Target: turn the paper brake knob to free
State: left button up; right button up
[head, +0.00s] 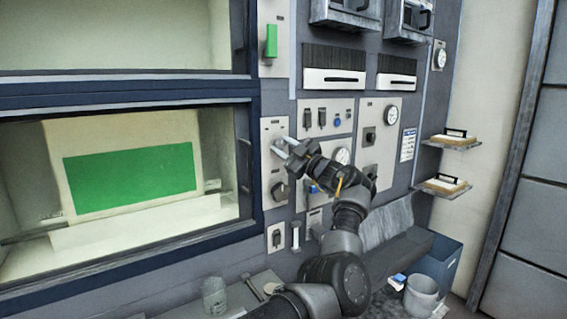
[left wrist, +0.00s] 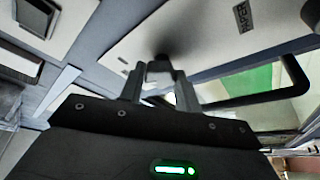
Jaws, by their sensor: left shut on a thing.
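My left gripper (head: 279,147) reaches to the upper part of a tall pale plate (head: 270,170) right of the lower window. In the left wrist view, my left gripper (left wrist: 159,88) is shut on a grey and black knob (left wrist: 160,70), its fingers on either side. I take it as the paper brake knob; in the head view the fingers mostly hide it. The knob's pointer and setting cannot be made out. My right gripper is not in view.
Another dark knob (head: 279,191) sits lower on the same plate. A switch panel (head: 326,118) and a gauge (head: 391,115) are to the right. A green lever (head: 271,41) is above. A ledge below holds a glass jar (head: 214,296); a blue bin (head: 441,262) stands at right.

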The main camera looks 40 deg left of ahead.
pick_arm(q)
jog(key=shift+w+n+g, duration=0.1)
jog(key=shift+n+g, duration=0.3)
jog(key=shift+n, duration=0.8)
jog(key=shift+r+n+g+h, duration=0.1)
jog(key=shift+n+g+h, duration=0.35)
jog(key=shift+n, duration=0.65)
jog(key=n+h, duration=0.1)
jog(key=n, duration=0.1)
jog(key=n+p, duration=0.1)
jog(key=n, duration=0.1)
jog(key=shift+r+n+g+h, duration=0.1)
jog(key=shift+n+g+h, duration=0.25)
jog(key=shift+n, duration=0.05)
jog(key=shift+n+h+p, duration=0.4)
jog(key=shift+n+h, duration=0.3)
jog(key=shift+n, duration=1)
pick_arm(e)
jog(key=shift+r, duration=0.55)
pick_arm(q)
jog(key=o, duration=1)
jog(key=shift+c, duration=0.2)
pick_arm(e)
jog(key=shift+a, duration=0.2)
